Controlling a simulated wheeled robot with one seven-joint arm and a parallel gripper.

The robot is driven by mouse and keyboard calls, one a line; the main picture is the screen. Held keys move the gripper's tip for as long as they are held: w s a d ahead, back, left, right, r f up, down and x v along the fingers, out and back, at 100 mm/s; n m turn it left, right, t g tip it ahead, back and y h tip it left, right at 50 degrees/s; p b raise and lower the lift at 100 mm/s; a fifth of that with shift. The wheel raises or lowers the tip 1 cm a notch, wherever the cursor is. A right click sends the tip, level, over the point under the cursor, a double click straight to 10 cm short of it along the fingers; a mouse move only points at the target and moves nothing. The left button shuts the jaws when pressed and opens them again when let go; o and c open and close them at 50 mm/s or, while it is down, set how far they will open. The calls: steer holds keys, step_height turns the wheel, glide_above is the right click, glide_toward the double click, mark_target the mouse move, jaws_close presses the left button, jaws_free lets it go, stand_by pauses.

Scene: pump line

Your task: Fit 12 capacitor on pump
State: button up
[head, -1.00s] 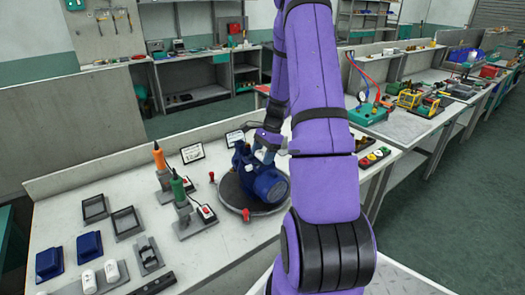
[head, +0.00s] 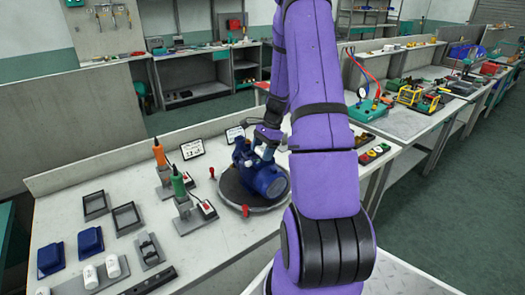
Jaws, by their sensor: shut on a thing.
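The blue pump (head: 268,182) lies on a round dark turntable (head: 232,193) on the light workbench. My gripper (head: 266,150) is just above the top of the pump, pointing down. It is shut on a small pale thing, probably a capacitor, mostly hidden by the gripper and arm. Whether this thing touches the pump, I cannot tell. Two white capacitors, one on the left (head: 90,277) and one on the right (head: 112,266), stand at the front left of the bench.
Orange (head: 159,155) and green (head: 178,184) tools stand in holders left of the turntable. Blue covers (head: 90,242) and dark square frames (head: 127,217) lie further left. Small coloured buttons (head: 375,153) sit to the right, behind my arm.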

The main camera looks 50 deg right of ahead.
steer(key=shift+s+a+f, duration=0.2)
steer(key=shift+f, duration=0.2)
steer(key=shift+s+a+f, duration=0.15)
steer(key=shift+f, duration=0.25)
stand_by(0.4)
steer(key=shift+r, duration=0.15)
stand_by(1.1)
steer(key=o, duration=0.6)
steer(key=shift+w, duration=0.1)
steer(key=shift+d, duration=0.1)
steer(key=o, duration=0.4)
steer(key=shift+d+r, duration=0.5)
steer(key=shift+r, duration=0.2)
steer(key=shift+w+v, duration=0.1)
steer(key=shift+v, duration=1)
steer(key=shift+w+v, duration=0.15)
steer(key=shift+v, duration=0.95)
